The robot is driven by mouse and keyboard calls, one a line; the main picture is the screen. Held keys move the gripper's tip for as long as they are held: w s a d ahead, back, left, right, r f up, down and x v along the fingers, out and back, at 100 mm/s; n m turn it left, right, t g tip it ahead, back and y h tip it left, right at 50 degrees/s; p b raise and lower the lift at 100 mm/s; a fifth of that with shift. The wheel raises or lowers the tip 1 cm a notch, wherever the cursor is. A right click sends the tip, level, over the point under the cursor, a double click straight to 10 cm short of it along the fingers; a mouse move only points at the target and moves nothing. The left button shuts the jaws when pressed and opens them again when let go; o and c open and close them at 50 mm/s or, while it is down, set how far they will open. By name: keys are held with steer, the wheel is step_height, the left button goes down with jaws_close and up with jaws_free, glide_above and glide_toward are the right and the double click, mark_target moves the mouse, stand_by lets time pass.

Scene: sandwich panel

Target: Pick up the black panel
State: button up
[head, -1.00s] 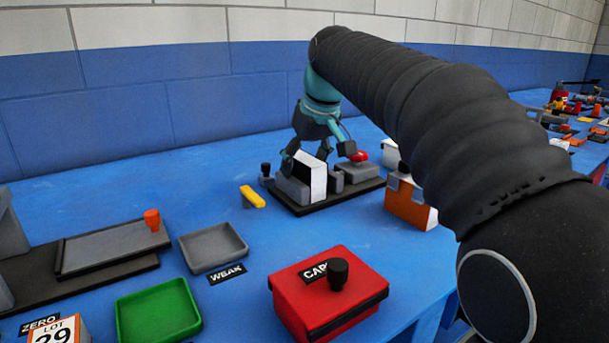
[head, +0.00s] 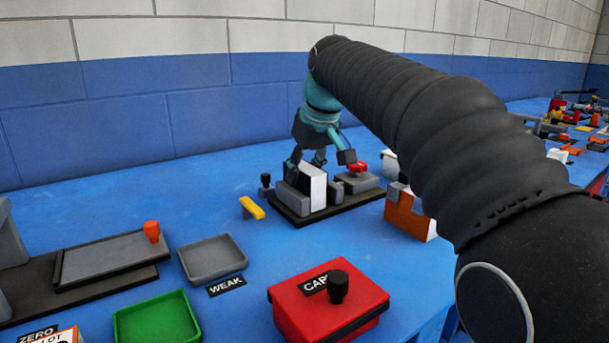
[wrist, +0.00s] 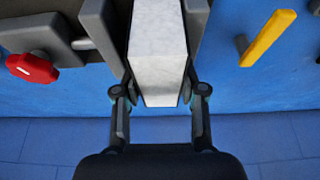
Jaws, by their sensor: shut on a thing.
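The panel (head: 314,187) stands upright in a dark fixture (head: 309,219), between grey blocks. Its edge towards the head camera is white and its left face is dark. In the wrist view its pale, mottled edge (wrist: 158,70) runs up the middle, with dark faces or jaws along both sides. My gripper (head: 308,160) is over the panel from behind and above. In the wrist view the fingers of my gripper (wrist: 159,97) lie one on each side of the panel, shut on it. The fingertips are partly hidden in the head view.
A red knob (head: 359,167) sits right of the panel. A yellow bar (head: 252,207) lies to its left. An orange-and-white box (head: 408,215) stands at the right. A red box (head: 310,312), a grey tray (head: 212,258) and a green tray (head: 157,322) are nearer.

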mark_target(304, 166)
step_height(304, 166, up, 5)
steer(key=p, duration=0.3)
steer(key=shift+f+p, duration=0.15)
steer(key=shift+p, duration=0.15)
steer(key=d+r, duration=0.6)
steer(key=d, duration=0.5)
steer(key=shift+s+d+r+b, duration=0.15)
steer(key=shift+d+r+b, duration=0.05)
steer(key=shift+d+b, duration=0.2)
